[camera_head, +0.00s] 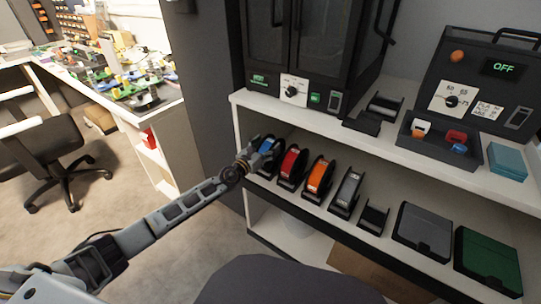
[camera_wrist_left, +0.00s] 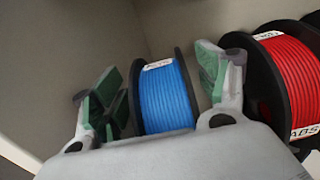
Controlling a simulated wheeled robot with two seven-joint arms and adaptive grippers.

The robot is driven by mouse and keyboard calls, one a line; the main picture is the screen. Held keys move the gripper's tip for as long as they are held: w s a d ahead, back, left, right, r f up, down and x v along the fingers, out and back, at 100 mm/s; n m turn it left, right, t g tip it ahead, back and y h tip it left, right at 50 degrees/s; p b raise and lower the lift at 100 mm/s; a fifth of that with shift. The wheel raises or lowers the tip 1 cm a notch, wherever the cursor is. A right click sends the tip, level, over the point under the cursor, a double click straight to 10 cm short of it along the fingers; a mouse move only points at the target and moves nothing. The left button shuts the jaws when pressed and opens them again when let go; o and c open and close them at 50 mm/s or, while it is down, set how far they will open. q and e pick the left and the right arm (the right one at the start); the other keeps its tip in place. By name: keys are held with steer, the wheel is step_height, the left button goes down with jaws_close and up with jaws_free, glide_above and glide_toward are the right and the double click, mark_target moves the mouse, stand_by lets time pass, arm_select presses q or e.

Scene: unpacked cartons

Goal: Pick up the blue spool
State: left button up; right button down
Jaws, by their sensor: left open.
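The blue spool (camera_head: 266,146) stands at the left end of a row of spools on the middle shelf, partly hidden by my left gripper (camera_head: 246,158) in the head view. In the left wrist view the blue spool (camera_wrist_left: 165,97) sits upright between the two green-padded fingers of my left gripper (camera_wrist_left: 157,90). The fingers are open, one on each side, with a visible gap on the right side; contact on the left side cannot be told. My right gripper is not in view.
A red spool (camera_head: 291,165) stands close to the right, also in the wrist view (camera_wrist_left: 290,80). An orange spool (camera_head: 318,177) and a grey spool (camera_head: 346,188) follow. The shelf unit's side wall is close on the left. The upper shelf (camera_head: 300,118) overhangs the row.

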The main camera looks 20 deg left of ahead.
arm_select(q)
steer(key=shift+w+d, duration=0.1)
steer(key=shift+w, duration=0.05)
stand_by(0.4)
jaws_close()
steer(key=shift+r, duration=0.1)
